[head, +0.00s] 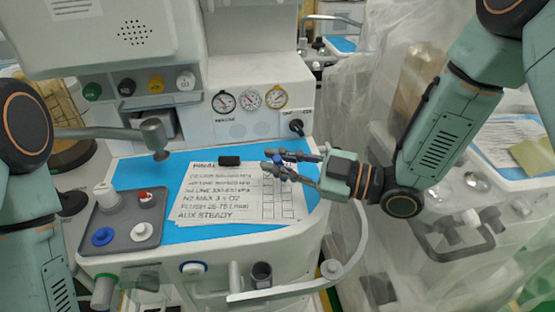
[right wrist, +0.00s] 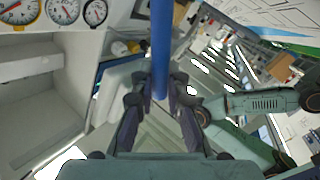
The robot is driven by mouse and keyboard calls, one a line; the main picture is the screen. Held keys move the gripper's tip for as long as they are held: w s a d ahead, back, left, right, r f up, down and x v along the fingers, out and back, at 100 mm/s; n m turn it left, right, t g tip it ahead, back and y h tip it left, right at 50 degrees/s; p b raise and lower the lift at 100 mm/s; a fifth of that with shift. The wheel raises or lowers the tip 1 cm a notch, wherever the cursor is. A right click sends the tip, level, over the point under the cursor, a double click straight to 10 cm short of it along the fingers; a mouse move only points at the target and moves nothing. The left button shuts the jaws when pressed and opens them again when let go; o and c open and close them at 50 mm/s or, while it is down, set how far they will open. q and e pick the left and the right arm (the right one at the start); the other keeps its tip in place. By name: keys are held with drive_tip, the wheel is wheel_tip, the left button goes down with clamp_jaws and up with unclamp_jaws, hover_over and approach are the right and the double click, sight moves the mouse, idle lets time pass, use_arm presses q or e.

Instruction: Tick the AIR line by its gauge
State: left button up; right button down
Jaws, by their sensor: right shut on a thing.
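My right gripper (head: 276,161) is shut on a blue pen (head: 281,156), over the upper right part of a white checklist (head: 205,214). The pen also shows as a blue rod (right wrist: 161,45) between the fingers of my right gripper (right wrist: 160,85) in the right wrist view. Whether its tip touches the paper cannot be told. The checklist has several printed lines and a column of boxes at its right; the fingers hide part of the upper rows. Three round gauges, left (head: 224,102), middle (head: 250,99) and right (head: 277,96), sit above. Their needles are too small to read surely.
The checklist lies on a blue worktop (head: 173,170). A small black block (head: 229,161) lies at its top edge. A grey tray (head: 118,228) with coloured knobs stands at the left. A metal arm (head: 153,135) reaches over the worktop. A curved rail (head: 345,262) runs in front.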

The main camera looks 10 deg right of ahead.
drive_tip(key=shift+d, duration=0.35)
idle(0.8)
drive_tip(key=shift+p, duration=0.3)
drive_tip(key=shift+r+p, duration=3.05)
drive_tip(key=shift+r, duration=0.5)
drive_tip(key=shift+f, duration=0.1)
